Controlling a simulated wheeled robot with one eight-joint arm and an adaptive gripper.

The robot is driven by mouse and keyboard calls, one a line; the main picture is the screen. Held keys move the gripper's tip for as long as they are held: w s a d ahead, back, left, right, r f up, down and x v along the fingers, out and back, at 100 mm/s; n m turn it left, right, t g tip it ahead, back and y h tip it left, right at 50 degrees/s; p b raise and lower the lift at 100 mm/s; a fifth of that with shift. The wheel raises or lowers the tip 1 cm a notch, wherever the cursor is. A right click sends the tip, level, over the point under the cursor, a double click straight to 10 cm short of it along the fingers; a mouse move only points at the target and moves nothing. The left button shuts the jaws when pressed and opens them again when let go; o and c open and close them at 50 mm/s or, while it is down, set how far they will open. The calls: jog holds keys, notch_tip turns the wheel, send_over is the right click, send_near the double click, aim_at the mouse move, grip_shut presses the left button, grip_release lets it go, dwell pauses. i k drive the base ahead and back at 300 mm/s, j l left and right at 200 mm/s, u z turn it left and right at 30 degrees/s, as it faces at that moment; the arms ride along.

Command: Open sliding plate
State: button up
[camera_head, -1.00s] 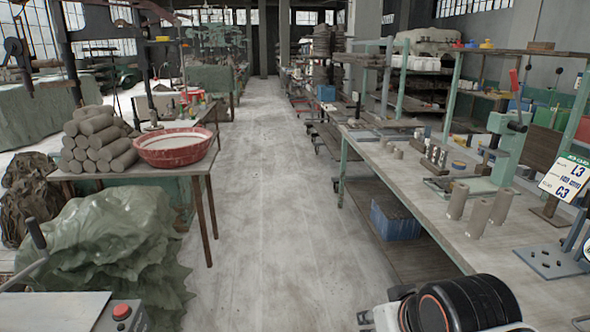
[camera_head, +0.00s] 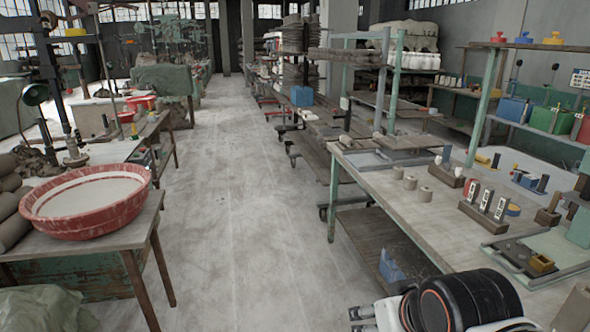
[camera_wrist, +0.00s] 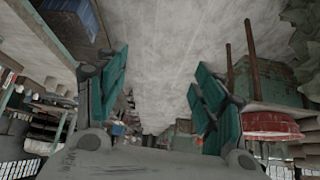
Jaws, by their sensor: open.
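I cannot pick out a sliding plate with certainty in either view. My gripper (camera_wrist: 160,78) shows in the wrist view with its two teal-padded fingers spread wide apart. In the head view, a black and white part of my arm is at the bottom right, in front of the long workbench (camera_head: 395,205). The gripper touches none of the things in view.
A concrete aisle (camera_head: 235,200) runs clear ahead. On the left, a wooden table (camera_head: 150,222) holds a red basin (camera_head: 85,200) and clay cylinders (camera_head: 12,200). The right workbench carries small clay pieces, number blocks (camera_head: 485,205) and a tray. Shelving stands further back.

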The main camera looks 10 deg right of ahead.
aim_at(404, 154)
jog(key=i+z, duration=0.25)
jog(key=i, duration=0.15)
jog(key=i+j+z, duration=0.55)
jog(key=i, duration=0.25)
jog(key=i+u, duration=0.15)
jog(key=i, duration=0.95)
jog(key=i+u, duration=0.2)
jog(key=i, duration=0.9)
